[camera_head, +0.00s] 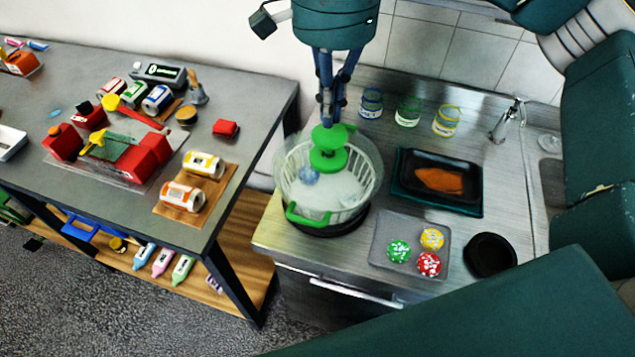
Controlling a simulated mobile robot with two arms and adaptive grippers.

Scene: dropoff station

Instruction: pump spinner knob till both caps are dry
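The salad spinner (368,185) stands at the left end of the metal counter, a clear bowl with a white basket inside. Its green knob (330,157) rises in the middle. My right gripper (327,121) comes down from above, fingers close together, tips at the top of the knob. They look shut; I cannot tell whether they press on it. A bluish, round, cap-like thing (309,175) shows inside the spinner, left of the knob. A second cap cannot be made out, and wetness cannot be judged. My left gripper is not in view.
Right of the spinner are a grey tray (379,256) with three coloured balls, a black tray (410,160), a black round dish (490,254) and a tap (507,121). Three glasses (408,111) stand behind. A cluttered table (230,85) is at left.

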